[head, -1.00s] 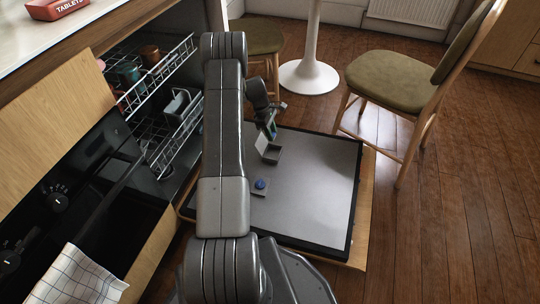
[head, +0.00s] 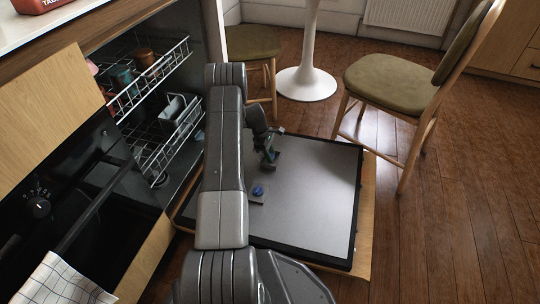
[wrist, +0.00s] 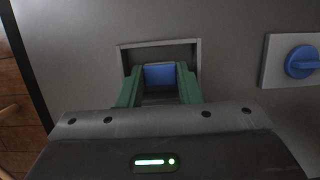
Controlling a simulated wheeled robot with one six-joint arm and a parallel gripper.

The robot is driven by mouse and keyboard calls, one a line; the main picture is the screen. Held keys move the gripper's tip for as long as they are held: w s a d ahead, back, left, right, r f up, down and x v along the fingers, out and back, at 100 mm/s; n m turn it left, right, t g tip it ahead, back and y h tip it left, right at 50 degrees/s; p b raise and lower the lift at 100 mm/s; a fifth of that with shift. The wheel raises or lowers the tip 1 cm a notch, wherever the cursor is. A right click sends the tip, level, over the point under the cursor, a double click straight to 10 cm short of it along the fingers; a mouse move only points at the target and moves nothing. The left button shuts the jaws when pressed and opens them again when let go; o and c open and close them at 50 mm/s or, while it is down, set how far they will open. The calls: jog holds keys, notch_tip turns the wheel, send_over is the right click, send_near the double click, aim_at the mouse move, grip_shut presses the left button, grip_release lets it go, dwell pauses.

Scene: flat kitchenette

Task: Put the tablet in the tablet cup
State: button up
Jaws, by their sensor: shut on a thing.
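My gripper (wrist: 160,85) has its green fingers shut on a blue tablet (wrist: 159,75). The square grey tablet cup (wrist: 158,44) in the open dishwasher door shows its far rim and side rims around the tablet in the wrist view. The fingers and my wrist hide the cup's near side. I cannot tell whether the tablet is just above the cup or inside it. In the head view my gripper (head: 268,163) is low over the door panel and covers the cup.
A blue round knob (wrist: 301,62) on a grey plate lies right of the cup. The door panel (head: 310,190) is otherwise bare. Dishwasher racks (head: 165,125) stand at left, a chair (head: 395,85) at right and a white table foot (head: 305,85) behind.

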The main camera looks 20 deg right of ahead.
jog(key=shift+f+b, duration=0.5)
jog(key=shift+b, duration=0.05)
jog(key=shift+f, duration=0.15)
jog(key=o, duration=0.7)
jog(key=shift+a+r+p, duration=0.1)
jog(key=shift+r+p, duration=0.25)
jog(key=shift+r, duration=0.05)
jog(key=p+v, duration=0.4)
jog(key=v, duration=0.8)
jog(key=shift+r, duration=0.25)
